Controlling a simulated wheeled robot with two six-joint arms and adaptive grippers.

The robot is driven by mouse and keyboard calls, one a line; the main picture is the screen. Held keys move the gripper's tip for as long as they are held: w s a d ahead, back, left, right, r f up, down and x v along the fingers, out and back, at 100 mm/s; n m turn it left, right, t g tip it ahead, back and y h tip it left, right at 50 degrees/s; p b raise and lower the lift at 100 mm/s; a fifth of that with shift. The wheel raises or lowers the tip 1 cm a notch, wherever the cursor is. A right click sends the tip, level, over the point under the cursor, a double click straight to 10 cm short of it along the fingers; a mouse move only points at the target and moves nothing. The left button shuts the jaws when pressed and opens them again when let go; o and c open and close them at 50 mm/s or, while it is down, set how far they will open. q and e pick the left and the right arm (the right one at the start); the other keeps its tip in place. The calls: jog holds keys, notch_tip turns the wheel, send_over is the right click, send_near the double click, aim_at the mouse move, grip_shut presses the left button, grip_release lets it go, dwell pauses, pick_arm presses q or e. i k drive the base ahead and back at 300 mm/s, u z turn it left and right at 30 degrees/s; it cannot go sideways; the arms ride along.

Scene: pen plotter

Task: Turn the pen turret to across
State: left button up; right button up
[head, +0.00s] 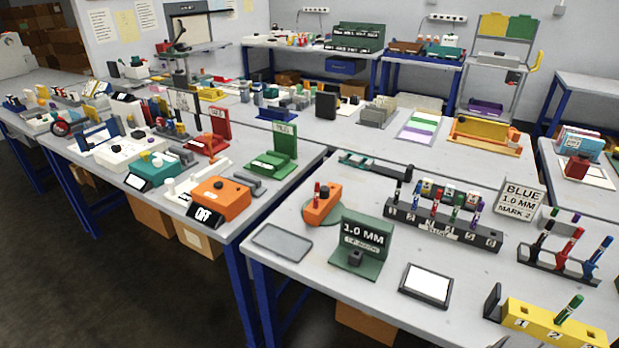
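An orange block (321,208) with a red pen standing in it sits on a round green base on the front table; it looks like the pen turret. Its long side runs at a slant, and I cannot tell which marked setting it is at. Just right of it stands a green sign (367,240) reading 1.0 MM, with a dark square post in front of it. Neither of my grippers is in view.
A grey flat plate (282,241) and a white framed pad (427,284) lie near the front edge. A dark pen rack (443,226) stands behind, a BLUE 1.0 MM MARK 2 sign (519,198) beyond it. A three-pen rack (557,262) and yellow numbered block (553,325) are right.

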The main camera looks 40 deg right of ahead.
aim_at(330, 195)
jog(key=z, duration=0.4)
jog(key=i, duration=0.85)
jog(key=z, duration=0.75)
